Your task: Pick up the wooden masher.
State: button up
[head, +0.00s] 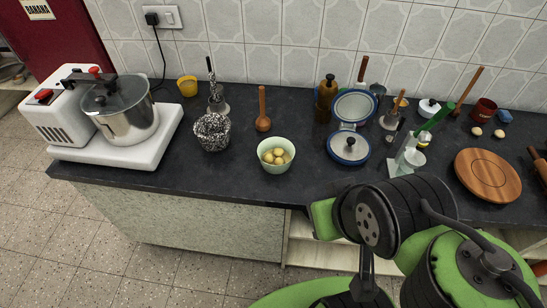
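A brown wooden masher (262,112) stands on the dark countertop (225,171) near its middle, with its handle up and a wider rounded end at the bottom. Nothing touches it. My green and black arm fills the lower right of the head view, in front of the counter and well to the right of the masher. I cannot make out my gripper's fingers in this view.
A speckled cup (212,133) stands left of the masher and a pale green bowl (276,166) with round yellowish items stands in front of it. A mixer with a steel pot (124,125) is at far left. Pots, utensils and a round wooden board (487,174) crowd the right.

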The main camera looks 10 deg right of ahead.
aim_at(262, 123)
jog(key=i+j+z, duration=0.1)
jog(key=j, duration=0.25)
jog(key=i+j+z, duration=0.1)
jog(key=i+j, duration=0.2)
jog(key=i+j+z, duration=0.1)
jog(key=j, duration=0.35)
jog(key=i, duration=0.05)
